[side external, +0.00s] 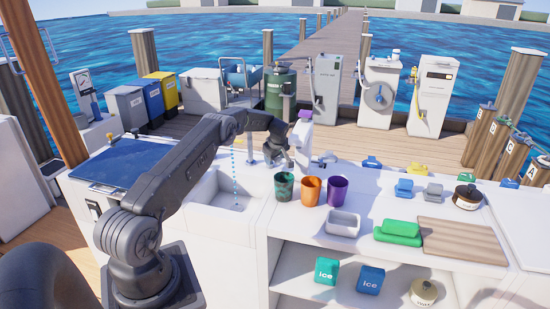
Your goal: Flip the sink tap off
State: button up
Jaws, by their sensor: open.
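The sink (207,207) is a white basin set in the counter, left of the cups. A thin dotted blue line of water (235,170) drops into it. A slim grey post (249,148) behind the basin looks like part of the sink tap; my arm hides its upper part and the spout. I cannot make out its lever. My gripper (287,160) is open and points down over the counter, just right of the post and behind the green cup. Whether it touches any part of the tap is unclear.
Green (284,188), orange (310,191) and purple (337,191) cups stand just in front of my gripper. A white dispenser with a purple top (302,135) stands close on its right. A grey tray (343,223), green block (398,233) and wooden board (462,238) lie further right.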

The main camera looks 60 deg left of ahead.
jog(key=shift+c, duration=0.3)
grip_shut()
dwell(0.3)
